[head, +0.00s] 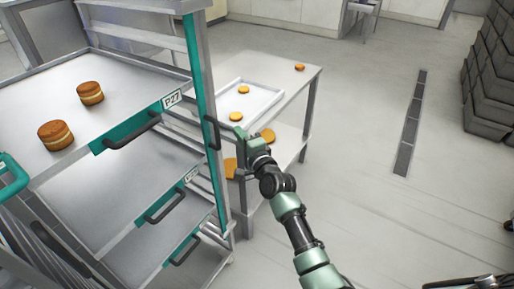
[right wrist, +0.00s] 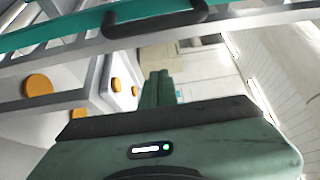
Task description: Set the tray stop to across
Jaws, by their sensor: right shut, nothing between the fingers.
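The tray rack has a teal-faced upright (head: 203,110) on its right side. A dark bar (head: 212,132) sits on that upright and runs along it; it may be the tray stop, but I cannot be sure. In the right wrist view a dark bar (right wrist: 155,20) crosses the top on a teal strip. My right gripper (head: 241,133) is just right of the upright, shut and empty, apparently apart from the bar. Its closed fingers also show in the right wrist view (right wrist: 157,86). My left gripper is not in view.
The rack's top tray (head: 125,95), labelled P27, carries two filled rounds (head: 55,135). Lower trays have dark handles (head: 165,206). Behind my right gripper, a table (head: 290,85) holds a white tray (head: 262,91) and orange rounds. Dark crates (head: 490,80) stand far right. The floor between is clear.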

